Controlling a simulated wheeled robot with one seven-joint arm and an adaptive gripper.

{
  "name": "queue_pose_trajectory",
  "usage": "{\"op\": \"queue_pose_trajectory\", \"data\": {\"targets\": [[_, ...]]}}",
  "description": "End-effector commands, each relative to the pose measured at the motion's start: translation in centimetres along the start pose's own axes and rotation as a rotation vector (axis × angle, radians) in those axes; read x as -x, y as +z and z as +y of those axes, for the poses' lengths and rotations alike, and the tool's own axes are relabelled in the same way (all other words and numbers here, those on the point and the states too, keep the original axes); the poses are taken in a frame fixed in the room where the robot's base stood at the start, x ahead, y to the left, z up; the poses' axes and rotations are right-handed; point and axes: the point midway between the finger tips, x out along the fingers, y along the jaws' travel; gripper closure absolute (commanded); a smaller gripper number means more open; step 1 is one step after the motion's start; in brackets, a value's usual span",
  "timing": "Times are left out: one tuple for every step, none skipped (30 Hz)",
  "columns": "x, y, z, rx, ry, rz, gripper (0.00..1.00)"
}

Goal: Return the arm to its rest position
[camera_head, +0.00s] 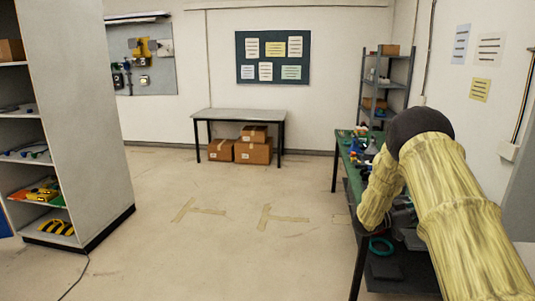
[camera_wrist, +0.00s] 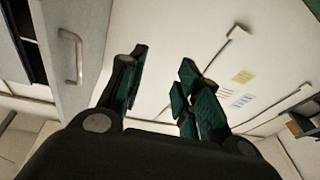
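My gripper (camera_wrist: 158,85) shows in the wrist view with its two green-padded fingers spread apart and nothing between them. The wrist view looks toward a pale wall with papers on it. In the head view my arm, in a yellowish sleeve with a dark joint, bends at the right side over the green table. My gripper is not visible in the head view. No phone can be made out clearly in either view.
A green-topped table (camera_head: 347,153) with small items stands at the right, partly behind my arm. A grey shelf unit (camera_head: 95,130) stands at the left. A bare table (camera_head: 240,114) with cardboard boxes (camera_head: 253,152) under it is at the back. The middle floor is clear.

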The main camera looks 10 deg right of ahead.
Motion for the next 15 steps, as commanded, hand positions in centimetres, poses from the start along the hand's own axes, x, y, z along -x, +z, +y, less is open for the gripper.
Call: {"op": "queue_pose_trajectory", "data": {"targets": [[1.9, 2.7, -0.5, 0.025, -0.098, 0.0, 0.67], [3.0, 4.0, -0.8, 0.036, -0.154, -0.004, 0.67], [4.4, 5.8, -1.1, 0.051, -0.228, -0.01, 0.67], [5.5, 7.1, -1.3, 0.063, -0.282, -0.016, 0.67], [6.6, 8.4, -1.4, 0.075, -0.333, -0.024, 0.67], [8.1, 10.2, -1.5, 0.092, -0.398, -0.039, 0.67], [9.2, 11.5, -1.4, 0.105, -0.447, -0.052, 0.67], [10.4, 12.8, -1.3, 0.12, -0.494, -0.066, 0.67], [11.9, 14.5, -1.1, 0.138, -0.555, -0.086, 0.67], [13.1, 15.8, -0.9, 0.154, -0.599, -0.101, 0.67], [14.2, 17.1, -0.6, 0.169, -0.641, -0.119, 0.67], [15.7, 18.7, -0.1, 0.191, -0.696, -0.143, 0.67], [16.8, 19.9, 0.4, 0.206, -0.736, -0.162, 0.67], [18.0, 21.1, 0.9, 0.223, -0.775, -0.182, 0.67], [19.5, 22.7, 1.6, 0.246, -0.826, -0.21, 0.67]]}}
